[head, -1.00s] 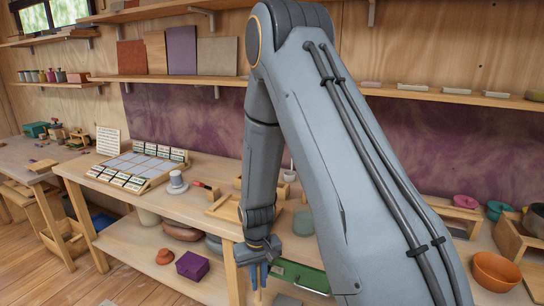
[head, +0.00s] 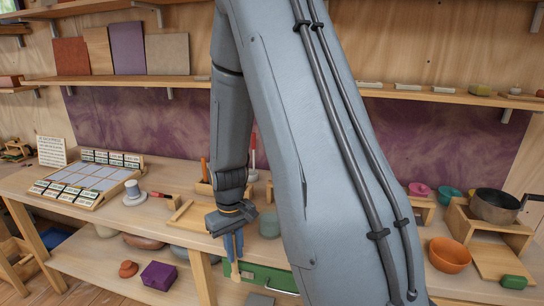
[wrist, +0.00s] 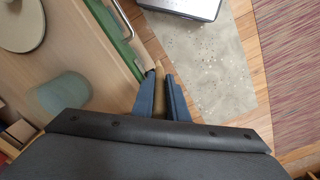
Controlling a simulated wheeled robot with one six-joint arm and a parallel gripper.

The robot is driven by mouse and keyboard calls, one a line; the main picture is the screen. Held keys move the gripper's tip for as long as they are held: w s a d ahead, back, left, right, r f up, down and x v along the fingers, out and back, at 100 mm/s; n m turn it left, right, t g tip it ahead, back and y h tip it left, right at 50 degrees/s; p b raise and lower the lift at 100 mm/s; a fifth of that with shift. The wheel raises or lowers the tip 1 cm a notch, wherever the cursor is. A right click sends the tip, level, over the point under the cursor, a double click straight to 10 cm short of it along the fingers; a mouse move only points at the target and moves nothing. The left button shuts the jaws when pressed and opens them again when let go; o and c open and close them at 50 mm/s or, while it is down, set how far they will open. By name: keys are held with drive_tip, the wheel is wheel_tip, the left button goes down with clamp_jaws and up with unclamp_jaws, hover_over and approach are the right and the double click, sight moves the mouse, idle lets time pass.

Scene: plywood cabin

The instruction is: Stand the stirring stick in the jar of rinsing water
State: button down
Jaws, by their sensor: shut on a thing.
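My gripper (head: 233,246) points down in front of the table's front edge, and its blue fingers are shut on a pale wooden stick. The stick's lower end (head: 237,269) shows below the fingers in the head view. In the wrist view the stick (wrist: 159,78) sticks out between the fingers (wrist: 161,97). A grey-green, jar-like vessel (head: 269,224) stands on the table just right of my gripper; my arm is close beside it in the picture. It also shows in the wrist view (wrist: 66,98), left of the fingers. I cannot tell what is in it.
A green drawer front (head: 268,277) with a metal handle lies under the table edge, close to the gripper. A wooden tray (head: 190,214) and grey-white spool (head: 133,193) stand left; an orange bowl (head: 449,255) and dark pot (head: 494,206) right. Floor shows below the gripper.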

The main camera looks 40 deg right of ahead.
drive_tip(key=s+d+r, duration=0.4)
drive_tip(key=d+r, duration=0.5)
drive_tip(key=r, duration=0.2)
drive_tip(key=s+d+r+n, duration=0.1)
drive_tip(key=s+d+r, duration=0.3)
drive_tip(key=d+r, duration=0.4)
wheel_tip(320, 180, up, 3)
drive_tip(key=shift+d+r+n, duration=0.1)
drive_tip(key=shift+d+n, duration=0.2)
drive_tip(key=shift+d, duration=0.1)
drive_tip(key=shift+s, duration=0.1)
